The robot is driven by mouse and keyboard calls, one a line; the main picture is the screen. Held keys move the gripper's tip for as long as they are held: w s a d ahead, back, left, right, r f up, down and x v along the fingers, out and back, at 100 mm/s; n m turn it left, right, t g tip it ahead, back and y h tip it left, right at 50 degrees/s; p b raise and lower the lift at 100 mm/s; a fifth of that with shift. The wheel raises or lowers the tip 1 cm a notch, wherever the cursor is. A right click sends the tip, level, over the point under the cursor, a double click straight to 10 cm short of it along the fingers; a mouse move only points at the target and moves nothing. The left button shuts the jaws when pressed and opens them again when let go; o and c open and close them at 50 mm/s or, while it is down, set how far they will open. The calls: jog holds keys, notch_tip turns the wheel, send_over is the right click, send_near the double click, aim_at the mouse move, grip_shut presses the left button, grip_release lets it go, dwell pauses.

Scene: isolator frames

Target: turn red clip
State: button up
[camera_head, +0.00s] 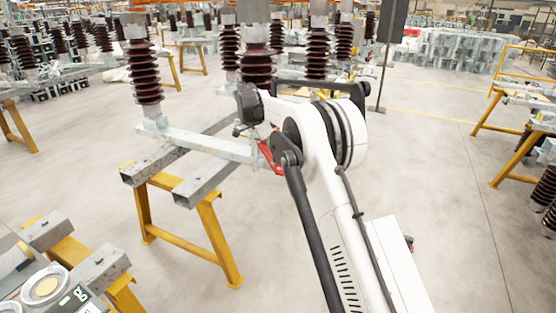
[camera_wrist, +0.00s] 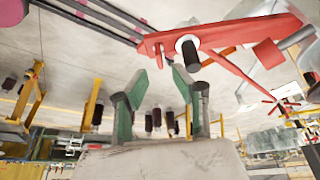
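The red clip (camera_wrist: 225,35) crosses the upper part of the wrist view as a flat red lever with a dark, white-ended pin (camera_wrist: 188,52) standing out of it. In the head view the red clip (camera_head: 267,157) shows as a small red piece at the end of the grey beam, partly hidden by my arm. My gripper (camera_wrist: 161,78) shows two green fingers spread apart with nothing between them. Its fingertips appear just below the lever and pin in the picture; whether they touch cannot be told. In the head view my fingers cannot be made out.
Grey beams (camera_head: 205,146) rest on a yellow trestle (camera_head: 190,240) and carry brown ribbed insulators (camera_head: 143,75) close to my arm. Another yellow trestle (camera_head: 500,135) stands at right. The floor (camera_head: 440,190) between is clear.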

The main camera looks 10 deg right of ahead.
jog(key=v, duration=0.7)
jog(key=s+d+r+n+t+y, duration=0.15)
jog(key=s+r+n, duration=0.4)
jog(key=s, duration=0.75)
jog(key=s+d+r+n+t+y, duration=0.1)
jog(key=s+d+r+n+t, duration=0.15)
jog(key=s+r, duration=0.8)
jog(key=s+f+n+t, duration=0.1)
jog(key=s+f+n, duration=0.2)
jog(key=s, duration=0.7)
jog(key=s+f+n+y, duration=0.1)
jog(key=s+f, duration=0.4)
jog(key=s, duration=0.5)
jog(key=s+d+f+n+t+y, duration=0.1)
jog(key=s+f+n, duration=0.3)
jog(key=s, duration=0.6)
jog(key=shift+s+f+n+t, duration=0.2)
jog(key=shift+f+n+t, duration=0.1)
jog(key=shift+f, duration=0.15)
